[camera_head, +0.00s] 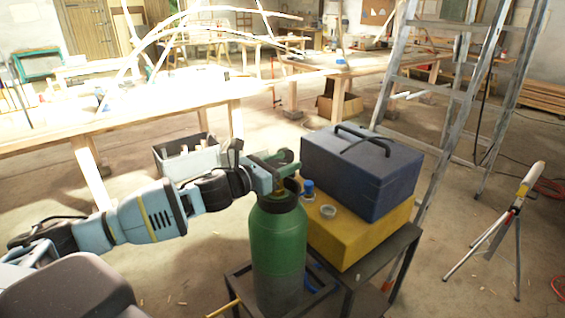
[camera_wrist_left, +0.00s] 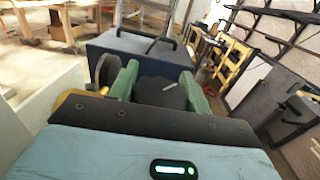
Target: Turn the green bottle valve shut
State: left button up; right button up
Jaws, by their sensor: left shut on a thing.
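The green bottle (camera_head: 278,245) stands upright in a dark frame at the lower middle of the head view, with a dark collar at its neck. My left gripper (camera_head: 280,168) reaches in from the left, level, over the top of the bottle. Its two green fingers are shut on the valve's dark knob. In the left wrist view the dark knob (camera_wrist_left: 160,93), with a pale mark on it, sits between the fingers of my left gripper (camera_wrist_left: 162,88). In the head view the fingers mostly hide the valve. My right gripper is out of view.
Close right of the bottle, a dark blue toolbox (camera_head: 360,170) rests on a yellow case (camera_head: 350,235) on a dark stand. A blue-capped item (camera_head: 308,188) and a tape roll (camera_head: 328,211) lie on the case. A ladder (camera_head: 440,90) stands behind. A workbench (camera_head: 130,115) fills the back left.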

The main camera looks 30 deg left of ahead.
pick_arm(q)
jog(key=shift+m+g+h, duration=0.5)
jog(key=shift+m+h, duration=0.2)
jog(key=shift+h, duration=0.3)
jog(key=shift+d+m+h, duration=0.1)
jog(key=shift+m+h, duration=0.2)
jog(key=shift+h, duration=0.1)
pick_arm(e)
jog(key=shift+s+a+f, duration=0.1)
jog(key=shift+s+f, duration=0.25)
pick_arm(q)
jog(key=shift+s+g, duration=0.1)
jog(key=shift+g, duration=0.2)
jog(key=o, duration=1)
jog(key=shift+c, duration=0.2)
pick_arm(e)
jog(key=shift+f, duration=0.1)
